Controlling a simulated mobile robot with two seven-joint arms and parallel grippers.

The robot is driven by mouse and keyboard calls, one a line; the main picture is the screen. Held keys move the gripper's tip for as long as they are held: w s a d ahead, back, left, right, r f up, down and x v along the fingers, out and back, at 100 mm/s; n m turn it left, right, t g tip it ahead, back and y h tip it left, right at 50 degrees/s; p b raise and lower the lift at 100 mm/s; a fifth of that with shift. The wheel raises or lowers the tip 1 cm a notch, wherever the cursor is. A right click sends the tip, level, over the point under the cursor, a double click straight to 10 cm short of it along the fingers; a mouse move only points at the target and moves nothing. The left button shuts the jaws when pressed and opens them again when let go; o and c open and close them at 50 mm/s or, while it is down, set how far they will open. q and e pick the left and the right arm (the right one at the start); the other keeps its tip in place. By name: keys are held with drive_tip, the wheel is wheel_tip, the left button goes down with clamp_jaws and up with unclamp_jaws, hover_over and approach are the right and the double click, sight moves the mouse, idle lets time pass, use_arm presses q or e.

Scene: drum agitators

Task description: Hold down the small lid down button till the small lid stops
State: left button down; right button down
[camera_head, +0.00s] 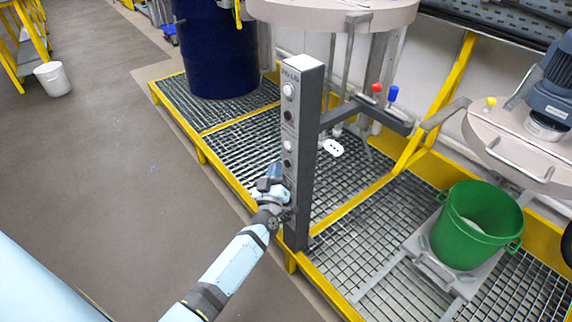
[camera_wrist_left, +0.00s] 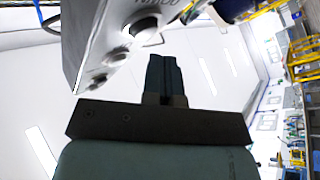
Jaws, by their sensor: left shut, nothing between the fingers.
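A grey control post (camera_head: 305,150) stands upright at the centre, with a column of alternating white and black round buttons on its left-facing side. The upper pair has a white button (camera_head: 289,90) and a black button (camera_head: 289,115). The lower pair has a white button (camera_head: 288,146) and a black button (camera_head: 288,163). My left gripper (camera_head: 275,170) is shut and empty, close to the lower pair; I cannot tell whether it touches a button. In the left wrist view its shut fingers (camera_wrist_left: 164,72) are beside the post (camera_wrist_left: 95,35) and its buttons (camera_wrist_left: 115,56). My right gripper is out of view.
A round pale lid (camera_head: 520,150) with a blue motor is at the right, above a green bucket (camera_head: 475,225). A larger pale lid (camera_head: 335,14) is at the top, by a blue drum (camera_head: 217,50). Yellow-edged grating (camera_head: 235,145) lies below; open floor is left.

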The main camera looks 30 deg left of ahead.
use_arm(q)
drive_tip(key=shift+w+d, duration=0.1)
drive_tip(key=shift+w, duration=0.05)
idle(0.4)
drive_tip(key=shift+w+d, duration=0.1)
drive_tip(key=shift+w, duration=0.15)
